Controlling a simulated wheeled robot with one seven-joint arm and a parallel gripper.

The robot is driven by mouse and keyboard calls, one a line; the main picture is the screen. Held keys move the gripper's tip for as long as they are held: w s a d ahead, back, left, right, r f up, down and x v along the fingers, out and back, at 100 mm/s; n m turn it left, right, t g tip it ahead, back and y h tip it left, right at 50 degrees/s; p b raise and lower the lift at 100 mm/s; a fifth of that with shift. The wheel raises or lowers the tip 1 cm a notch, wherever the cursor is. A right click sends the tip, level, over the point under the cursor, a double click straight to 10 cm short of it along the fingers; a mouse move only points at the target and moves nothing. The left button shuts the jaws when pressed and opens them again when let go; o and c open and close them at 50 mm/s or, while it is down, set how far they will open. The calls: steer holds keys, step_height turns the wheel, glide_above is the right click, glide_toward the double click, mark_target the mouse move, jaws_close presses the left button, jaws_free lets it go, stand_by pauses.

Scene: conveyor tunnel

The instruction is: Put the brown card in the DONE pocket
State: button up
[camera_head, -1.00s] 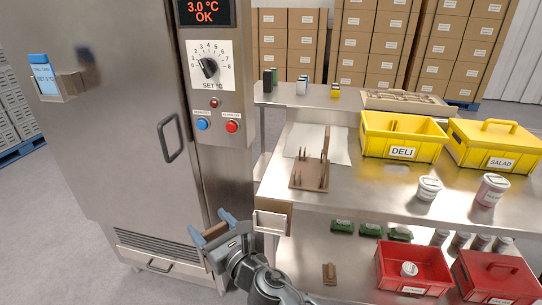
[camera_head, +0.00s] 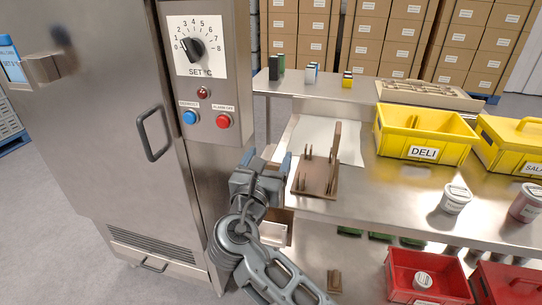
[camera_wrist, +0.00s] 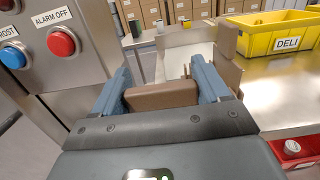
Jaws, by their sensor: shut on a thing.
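My gripper (camera_head: 267,160) is raised at the table's left front corner, beside the control panel. In the wrist view its two blue fingers (camera_wrist: 162,88) are shut on the brown card (camera_wrist: 165,96), which lies crosswise between them. A pale pocket-like holder (camera_head: 274,233) hangs on the table's front left edge, below the gripper and partly behind my arm. Another brown holder (camera_head: 42,68) with a blue card is on the cabinet door. No DONE label is readable on either.
A brown pegged stand (camera_head: 318,182) is on the steel table just right of my gripper. The yellow DELI bin (camera_head: 424,140) and white tub (camera_head: 455,198) stand further right. The cabinet's blue and red buttons (camera_head: 222,121) are close on the left. Red bins (camera_head: 400,290) sit below.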

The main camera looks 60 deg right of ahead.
step_height(320, 180, down, 6)
steer(key=b, duration=0.6)
steer(key=shift+r+b, duration=0.15)
steer(key=shift+b, duration=0.2)
steer(key=shift+p, duration=0.45)
steer(key=shift+f, duration=0.3)
step_height(320, 180, down, 8)
steer(key=b, duration=0.3)
steer(key=shift+r, duration=0.15)
steer(key=o, duration=1.7)
steer(key=shift+c, duration=0.2)
steer(key=v, duration=0.7)
steer(key=shift+s+a+b, duration=0.2)
steer(key=shift+a+b, duration=0.1)
steer(key=shift+a, duration=0.05)
